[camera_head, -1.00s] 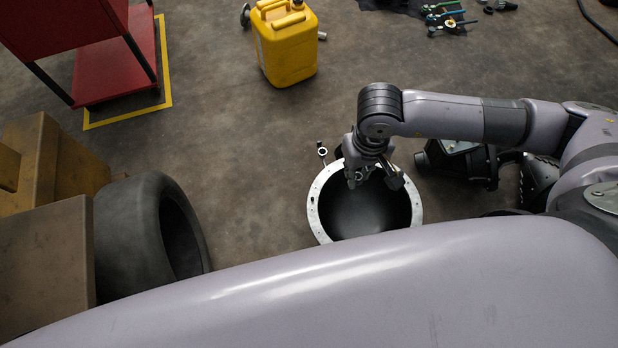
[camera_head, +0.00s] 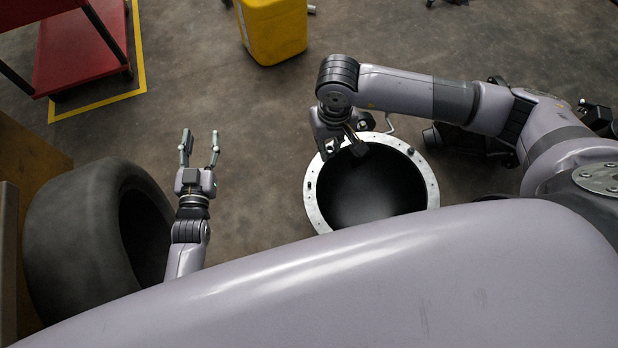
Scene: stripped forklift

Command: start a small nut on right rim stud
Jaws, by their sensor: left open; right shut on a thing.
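The rim (camera_head: 428,178) is a round pale metal ring with a dark hollow inside, standing on the floor at the centre right of the head view. Small dark marks, studs or holes, show around its face; one dark stud (camera_head: 410,152) is at the upper right. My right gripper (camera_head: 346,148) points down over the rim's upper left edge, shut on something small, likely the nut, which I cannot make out. Whether it touches a stud is hidden. My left gripper (camera_head: 200,138) is open and empty, fingers pointing up the picture, left of the rim.
A black tyre (camera_head: 72,235) stands at the left, beside brown boxes (camera_head: 25,165). A red cart (camera_head: 82,50) and a yellow canister (camera_head: 275,30) are at the back. Floor is clear between my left gripper and the rim.

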